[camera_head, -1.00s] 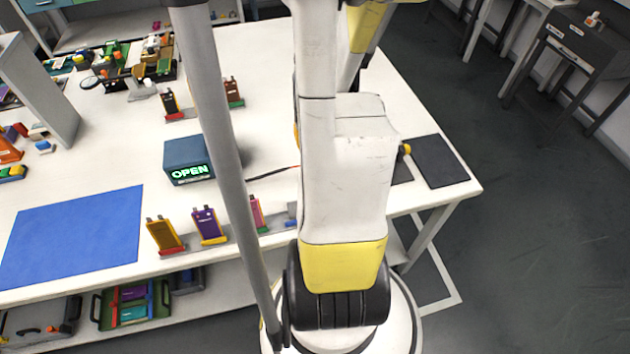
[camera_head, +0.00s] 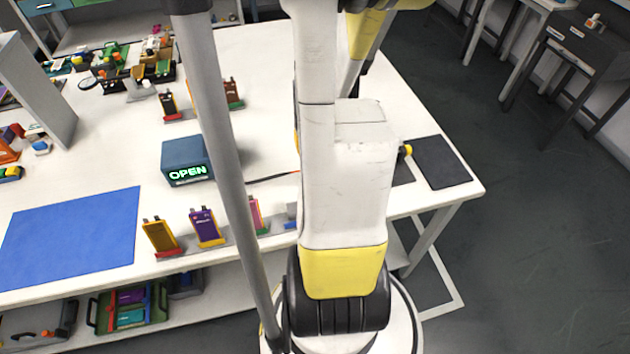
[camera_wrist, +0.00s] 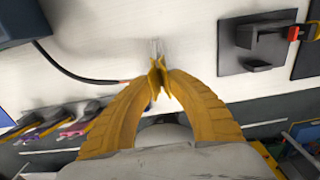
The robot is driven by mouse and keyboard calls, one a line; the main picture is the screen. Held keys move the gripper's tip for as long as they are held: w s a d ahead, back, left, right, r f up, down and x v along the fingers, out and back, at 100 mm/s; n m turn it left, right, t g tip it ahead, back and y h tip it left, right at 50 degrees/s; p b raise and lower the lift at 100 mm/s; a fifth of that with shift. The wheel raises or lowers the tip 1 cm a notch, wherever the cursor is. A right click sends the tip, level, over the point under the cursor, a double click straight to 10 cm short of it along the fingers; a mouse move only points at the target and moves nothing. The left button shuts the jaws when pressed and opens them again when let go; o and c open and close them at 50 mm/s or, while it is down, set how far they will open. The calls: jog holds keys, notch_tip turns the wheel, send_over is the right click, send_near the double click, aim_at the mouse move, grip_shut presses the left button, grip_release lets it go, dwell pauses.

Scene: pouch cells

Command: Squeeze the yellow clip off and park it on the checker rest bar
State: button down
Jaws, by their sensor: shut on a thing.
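In the wrist view my gripper (camera_wrist: 158,82) has its two yellow fingers closed together on a small yellow clip (camera_wrist: 157,72). A thin pale piece (camera_wrist: 155,48) shows just beyond the clip; I cannot tell whether they touch. The checker is a blue-grey box (camera_head: 188,160) with a lit green OPEN sign, and its edge shows in the wrist view (camera_wrist: 25,20). A black lead (camera_wrist: 75,74) with a red end runs from it toward the fingers. A dark plate with a black bracket (camera_wrist: 243,38) lies right of the fingers. My arm hides the gripper in the head view.
Pouch cells in orange (camera_head: 160,237), purple (camera_head: 206,228) and pink (camera_head: 256,214) stand in a rack along the front edge. A blue mat (camera_head: 70,240) lies at left. A dark pad (camera_head: 440,162) lies at the right edge. White table (camera_head: 270,130) shows between them.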

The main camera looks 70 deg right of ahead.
jog(key=c, duration=0.9)
grip_release()
jog(key=shift+o, duration=0.2)
jog(key=shift+r, duration=0.1)
notch_tip(320, 180, up, 11)
jog(key=p, duration=0.9)
jog(key=shift+w, duration=0.1)
